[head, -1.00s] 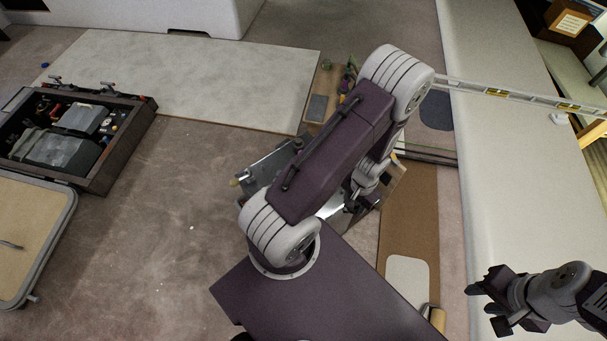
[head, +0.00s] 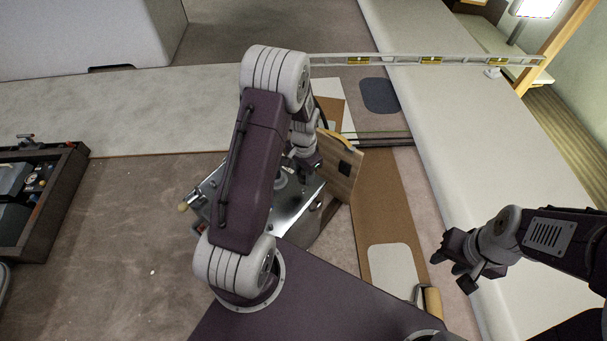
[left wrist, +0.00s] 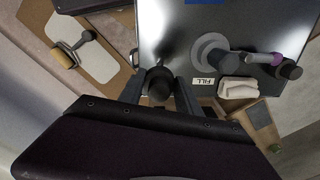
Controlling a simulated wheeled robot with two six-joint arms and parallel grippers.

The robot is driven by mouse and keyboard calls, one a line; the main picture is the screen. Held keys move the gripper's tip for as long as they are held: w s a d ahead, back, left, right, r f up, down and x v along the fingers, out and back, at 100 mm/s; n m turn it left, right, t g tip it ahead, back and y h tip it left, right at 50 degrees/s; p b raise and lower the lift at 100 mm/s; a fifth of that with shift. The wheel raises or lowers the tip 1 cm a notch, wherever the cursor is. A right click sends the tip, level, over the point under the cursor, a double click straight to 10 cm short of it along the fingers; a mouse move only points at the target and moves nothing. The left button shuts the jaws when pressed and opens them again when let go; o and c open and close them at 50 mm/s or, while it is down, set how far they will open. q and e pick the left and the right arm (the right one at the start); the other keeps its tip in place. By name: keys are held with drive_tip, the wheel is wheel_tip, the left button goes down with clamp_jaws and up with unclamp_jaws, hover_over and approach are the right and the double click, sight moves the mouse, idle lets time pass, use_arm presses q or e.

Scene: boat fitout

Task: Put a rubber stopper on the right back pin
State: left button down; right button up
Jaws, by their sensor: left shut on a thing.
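My left gripper (left wrist: 158,92) is shut on a small dark round piece (left wrist: 159,84), which looks like the rubber stopper. It is over the near edge of a shiny metal tank top (left wrist: 180,25). In the head view, my left gripper (head: 309,166) is partly hidden by its own arm, above the right part of the tank (head: 306,197). The right back pin cannot be made out clearly; the gripper and stopper may hide it.
A wooden board (head: 343,172) stands at the tank's right. A spirit level (head: 430,60) crosses the long pale bench (head: 450,130).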

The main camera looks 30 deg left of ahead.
sight(303, 190)
use_arm(q)
wheel_tip(303, 190, down, 5)
drive_tip(key=b, duration=0.4)
drive_tip(key=shift+r, duration=0.1)
drive_tip(key=shift+r+p, duration=0.45)
drive_tip(key=shift+s+a, duration=0.1)
drive_tip(key=shift+s, duration=0.15)
drive_tip(key=shift+p, duration=0.35)
drive_tip(key=shift+f, duration=0.2)
drive_tip(key=shift+f+b, duration=0.4)
drive_tip(key=shift+f, duration=0.2)
drive_tip(key=shift+f, duration=0.2)
